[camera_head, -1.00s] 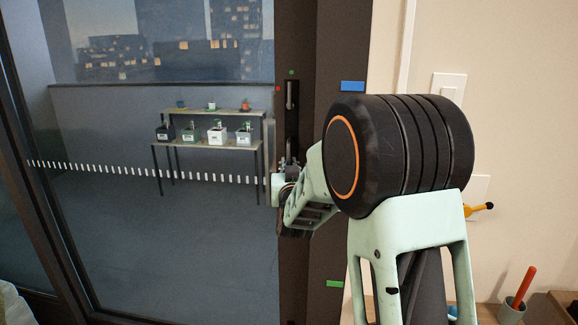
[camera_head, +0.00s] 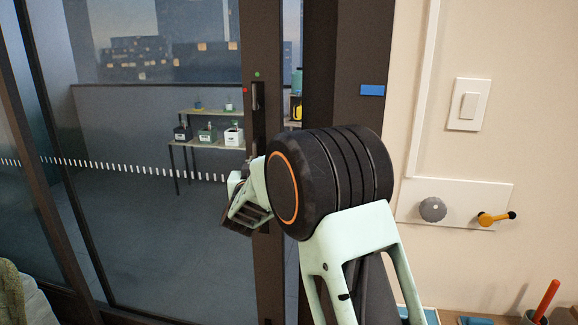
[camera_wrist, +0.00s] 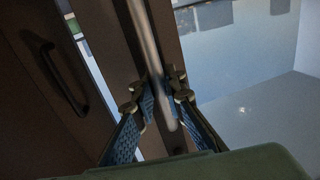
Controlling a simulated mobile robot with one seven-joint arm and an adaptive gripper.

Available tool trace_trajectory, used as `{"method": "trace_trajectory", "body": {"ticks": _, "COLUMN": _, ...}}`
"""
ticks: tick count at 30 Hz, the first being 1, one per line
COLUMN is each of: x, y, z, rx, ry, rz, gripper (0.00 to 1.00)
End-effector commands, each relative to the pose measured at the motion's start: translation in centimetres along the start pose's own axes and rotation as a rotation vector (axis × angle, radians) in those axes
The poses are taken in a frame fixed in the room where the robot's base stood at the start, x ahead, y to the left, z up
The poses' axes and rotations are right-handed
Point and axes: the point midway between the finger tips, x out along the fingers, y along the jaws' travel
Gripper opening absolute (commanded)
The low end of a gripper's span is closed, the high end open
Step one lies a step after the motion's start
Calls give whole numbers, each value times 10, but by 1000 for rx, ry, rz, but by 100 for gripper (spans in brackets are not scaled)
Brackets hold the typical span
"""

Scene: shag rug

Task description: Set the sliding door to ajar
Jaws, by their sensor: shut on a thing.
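The sliding door is a glass panel in a dark frame; its upright edge (camera_head: 260,40) stands apart from the dark jamb (camera_head: 345,60), with a narrow open gap (camera_head: 292,70) between them. A slim upright bar handle (camera_head: 257,97) is on that edge, its lower part hidden by my arm. In the wrist view the bar handle (camera_wrist: 146,40) runs between my fingers. My gripper (camera_wrist: 158,95) is shut on its lower part. In the head view my gripper (camera_head: 245,170) is partly hidden behind my wrist.
A blue marker (camera_head: 372,90) is on the jamb. To the right are a light switch (camera_head: 468,104), a grey knob (camera_head: 432,209) and a yellow lever (camera_head: 494,218). A cup with a red stick (camera_head: 541,308) is at lower right. Shelves with pots (camera_head: 208,135) stand beyond the glass.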

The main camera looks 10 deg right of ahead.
Motion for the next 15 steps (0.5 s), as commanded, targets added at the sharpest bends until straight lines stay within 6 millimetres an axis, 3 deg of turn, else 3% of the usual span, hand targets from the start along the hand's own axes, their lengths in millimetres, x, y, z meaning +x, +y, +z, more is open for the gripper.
{"method": "trace_trajectory", "body": {"ticks": 1, "x": -1, "y": -19, "z": 3, "rx": -1, "ry": -10, "rz": -12, "gripper": 0}}
{"method": "trace_trajectory", "body": {"ticks": 6, "x": 5, "y": -41, "z": 5, "rx": -1, "ry": -13, "rz": 0, "gripper": 0}}
{"method": "trace_trajectory", "body": {"ticks": 15, "x": 10, "y": -52, "z": 8, "rx": -2, "ry": -13, "rz": 11, "gripper": 0}}
